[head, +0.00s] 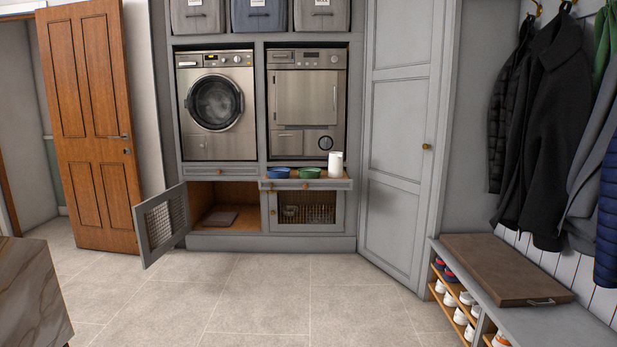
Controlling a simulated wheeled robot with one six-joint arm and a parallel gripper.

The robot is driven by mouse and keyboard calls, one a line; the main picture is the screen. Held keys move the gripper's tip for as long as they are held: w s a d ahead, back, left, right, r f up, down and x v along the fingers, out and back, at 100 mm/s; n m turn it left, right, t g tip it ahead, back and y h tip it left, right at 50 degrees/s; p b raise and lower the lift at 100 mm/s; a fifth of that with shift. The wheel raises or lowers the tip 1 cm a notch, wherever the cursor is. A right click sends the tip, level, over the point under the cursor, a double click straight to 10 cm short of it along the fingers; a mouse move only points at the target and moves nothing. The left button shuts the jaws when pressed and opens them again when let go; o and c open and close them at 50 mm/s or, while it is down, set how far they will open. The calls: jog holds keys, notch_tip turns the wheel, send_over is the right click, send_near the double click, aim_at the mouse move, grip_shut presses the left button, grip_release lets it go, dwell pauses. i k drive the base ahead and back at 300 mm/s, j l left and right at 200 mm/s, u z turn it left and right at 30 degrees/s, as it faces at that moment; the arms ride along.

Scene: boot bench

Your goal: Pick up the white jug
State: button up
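The white jug (335,165) stands upright at the right end of a pulled-out wooden shelf (282,184) under the right-hand machine. A green bowl (309,173) sits to its left, and a blue bowl (278,172) sits further left on the same shelf. The jug is fully in view apart from its base detail, which is small. My gripper is not in view.
A mesh cupboard door (160,224) stands open into the room, left of the shelf. A tall grey cupboard door (396,150) stands just right of the jug. A bench (505,270) with shoes lines the right. The tiled floor (260,300) in front is clear.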

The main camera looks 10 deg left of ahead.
aim_at(334, 159)
jog(key=i+j+u, duration=0.35)
jog(key=i, duration=0.55)
jog(key=i+u, duration=0.3)
jog(key=i, duration=2.3)
